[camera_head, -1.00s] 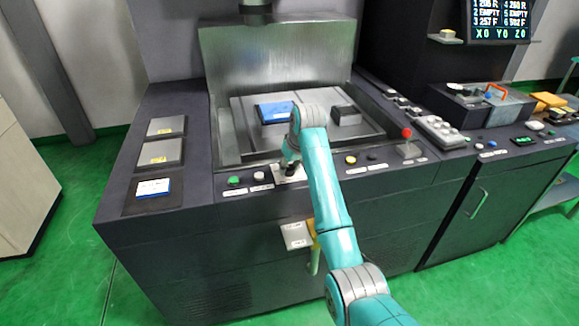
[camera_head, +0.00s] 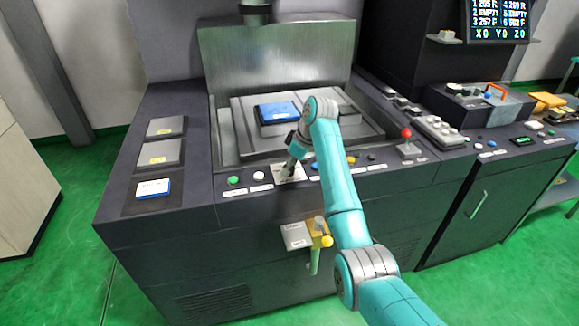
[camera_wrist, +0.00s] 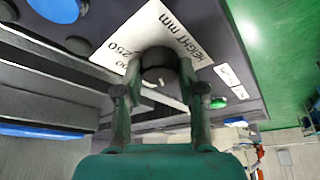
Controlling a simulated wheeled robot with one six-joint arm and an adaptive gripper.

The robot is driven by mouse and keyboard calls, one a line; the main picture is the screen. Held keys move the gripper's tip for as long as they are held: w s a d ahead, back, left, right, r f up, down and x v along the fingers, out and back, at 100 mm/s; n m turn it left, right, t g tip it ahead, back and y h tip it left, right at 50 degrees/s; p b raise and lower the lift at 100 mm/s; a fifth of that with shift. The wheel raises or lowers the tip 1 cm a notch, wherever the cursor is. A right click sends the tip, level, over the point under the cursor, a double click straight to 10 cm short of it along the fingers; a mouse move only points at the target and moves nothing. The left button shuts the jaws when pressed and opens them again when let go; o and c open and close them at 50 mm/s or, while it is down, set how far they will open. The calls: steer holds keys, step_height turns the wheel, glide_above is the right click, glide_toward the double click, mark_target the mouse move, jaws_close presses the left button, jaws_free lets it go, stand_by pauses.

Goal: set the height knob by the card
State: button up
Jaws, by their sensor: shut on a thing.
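The height knob (camera_wrist: 158,62) is a dark round knob on a white plate (camera_wrist: 190,45) printed "HEIGHT mm", with "250" readable. My gripper (camera_wrist: 160,72) is shut on the knob, one finger on each side. In the head view my gripper (camera_head: 291,168) reaches down to the white plate (camera_head: 280,174) on the front panel; the knob itself is hidden there. The knob's pointer and setting cannot be read. A pale card (camera_head: 296,236) with small print hangs on the cabinet front below; its text is too small to read.
Green (camera_head: 233,181) and white (camera_head: 258,176) buttons sit left of the plate. A blue block (camera_head: 277,112) lies in the machine's work tank. A yellow-knobbed valve (camera_head: 326,241) juts out beside the card.

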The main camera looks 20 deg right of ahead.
stand_by(0.4)
steer(key=o, duration=1.1)
steer(key=shift+o, duration=0.2)
steer(key=v, duration=0.7)
steer(key=shift+r, duration=0.2)
steer(key=shift+d, duration=0.1)
